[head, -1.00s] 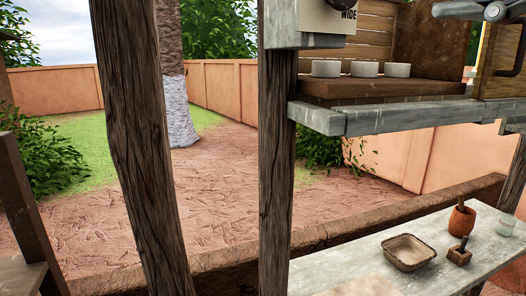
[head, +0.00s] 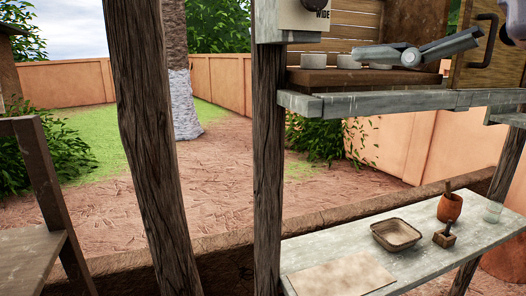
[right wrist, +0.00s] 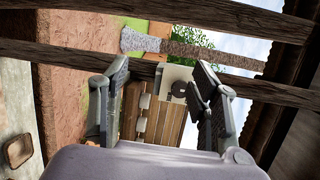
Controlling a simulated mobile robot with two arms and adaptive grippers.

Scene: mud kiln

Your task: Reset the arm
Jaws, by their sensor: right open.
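My right gripper (head: 408,54) reaches in from the upper right of the head view, in front of the open wooden-backed chamber (head: 340,20). In the right wrist view its two fingers (right wrist: 160,78) stand wide apart with nothing between them. Three pale cups (head: 346,62) stand in a row on the chamber's brown floor (head: 320,79); the gripper partly covers the right one. The cups (right wrist: 145,101) also show beyond the fingers in the wrist view. My left gripper is not in view.
A door with a dark handle (head: 485,42) stands right of the chamber. A grey ledge (head: 350,103) runs below it. Wooden posts (head: 268,170) stand left.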

